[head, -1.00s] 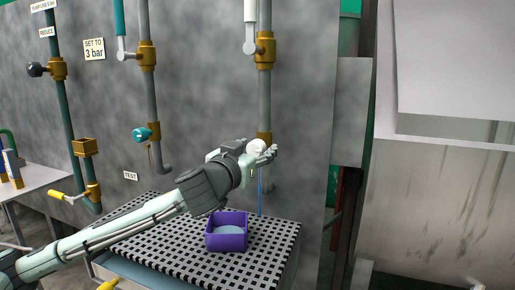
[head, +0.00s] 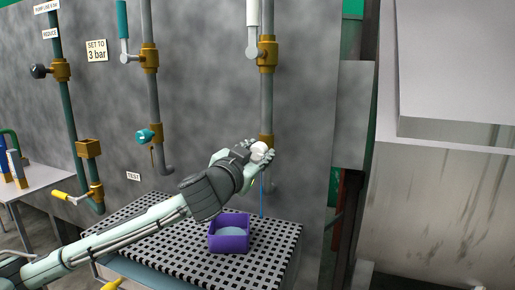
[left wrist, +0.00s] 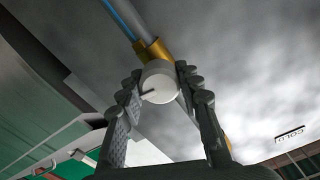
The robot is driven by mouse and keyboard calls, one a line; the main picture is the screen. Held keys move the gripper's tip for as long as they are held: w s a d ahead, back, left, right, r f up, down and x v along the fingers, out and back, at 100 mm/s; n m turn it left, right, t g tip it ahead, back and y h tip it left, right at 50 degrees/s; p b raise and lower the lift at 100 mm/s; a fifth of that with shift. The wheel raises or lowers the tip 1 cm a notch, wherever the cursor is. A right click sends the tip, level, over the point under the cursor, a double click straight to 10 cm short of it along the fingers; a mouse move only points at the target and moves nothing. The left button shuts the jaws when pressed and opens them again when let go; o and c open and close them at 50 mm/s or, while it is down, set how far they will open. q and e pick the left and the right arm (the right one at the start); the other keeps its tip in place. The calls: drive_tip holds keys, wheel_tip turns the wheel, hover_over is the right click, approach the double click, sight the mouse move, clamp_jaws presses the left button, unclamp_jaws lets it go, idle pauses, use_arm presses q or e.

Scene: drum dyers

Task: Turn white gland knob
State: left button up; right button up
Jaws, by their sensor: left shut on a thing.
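The white gland knob (head: 259,150) sits on the brass fitting (head: 266,139) low on the right-hand grey pipe. It also shows in the left wrist view (left wrist: 159,82), round and pale with a dark mark on its face, in front of the brass fitting (left wrist: 152,50). My left gripper (head: 258,152) is at the knob, with a finger on either side of it. In the left wrist view the two fingers (left wrist: 158,86) are shut on the knob's sides. My right gripper is not in view.
A purple bin (head: 229,241) with blue liquid stands on the perforated bench top (head: 276,247) below. A teal knob (head: 147,136) is on the pipe to the left. A white-handled valve (head: 266,52) is above. A large pale machine (head: 445,190) stands at the right.

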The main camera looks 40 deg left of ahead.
use_arm(q)
drive_tip(key=shift+m, duration=0.5)
drive_tip(key=o, duration=1.2)
drive_tip(key=shift+r, duration=0.1)
wheel_tip(320, 180, up, 10)
drive_tip(key=shift+f, duration=0.1)
